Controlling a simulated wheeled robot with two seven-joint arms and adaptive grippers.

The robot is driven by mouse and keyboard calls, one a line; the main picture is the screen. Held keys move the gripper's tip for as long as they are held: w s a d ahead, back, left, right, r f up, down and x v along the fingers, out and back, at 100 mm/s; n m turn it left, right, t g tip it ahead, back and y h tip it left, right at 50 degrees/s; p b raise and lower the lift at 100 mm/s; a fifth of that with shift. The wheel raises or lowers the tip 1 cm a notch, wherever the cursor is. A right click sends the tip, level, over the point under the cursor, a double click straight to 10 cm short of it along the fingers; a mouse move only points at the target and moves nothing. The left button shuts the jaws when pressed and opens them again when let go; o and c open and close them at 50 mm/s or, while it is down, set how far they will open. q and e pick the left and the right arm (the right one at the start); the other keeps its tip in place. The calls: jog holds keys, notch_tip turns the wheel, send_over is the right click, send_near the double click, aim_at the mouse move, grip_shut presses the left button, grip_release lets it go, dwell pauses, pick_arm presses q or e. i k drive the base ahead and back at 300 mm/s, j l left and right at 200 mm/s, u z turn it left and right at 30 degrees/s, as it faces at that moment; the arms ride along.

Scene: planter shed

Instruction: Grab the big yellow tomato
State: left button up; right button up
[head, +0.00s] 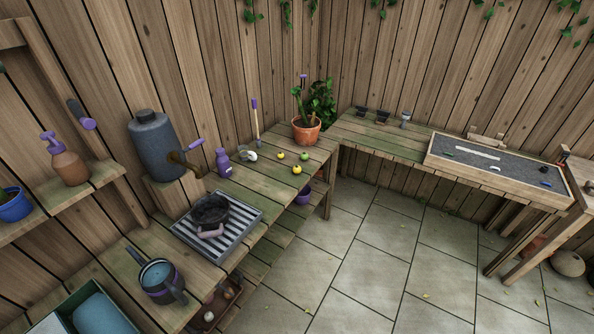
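Two small yellow round fruits lie on the wooden bench near its front edge. One yellow tomato (297,169) is nearer the front edge and looks slightly larger. The other yellow tomato (281,155) lies behind it to the left. A greenish round fruit (304,157) lies just behind and to the right. They look apart from each other. They are too small here to compare their sizes surely. Neither of my grippers is in view.
A potted plant (306,129) stands behind the fruits. A purple bottle (223,162) and a white curled object (247,155) are to their left. A slatted tray (183,229) holding a dark bowl (210,210) sits nearer. The paved floor (370,260) in front is clear.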

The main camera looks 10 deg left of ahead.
aim_at(296, 170)
jog(key=i+l+u, duration=0.15)
jog(key=i+l, duration=0.15)
jog(key=i+l+u, duration=0.15)
jog(key=l, duration=0.35)
jog(key=i+l+u, duration=0.15)
jog(key=i+l, duration=0.2)
jog(key=i+l+u, duration=0.15)
jog(key=l, duration=0.45)
jog(key=i+l+u, duration=0.15)
jog(key=i+l, duration=0.15)
jog(key=l, duration=0.2)
jog(key=i+l+u, duration=0.15)
jog(key=l, duration=0.35)
jog(key=i+l+u, duration=0.15)
jog(key=l, duration=0.4)
jog(key=i+l+u, duration=0.15)
jog(key=l, duration=0.4)
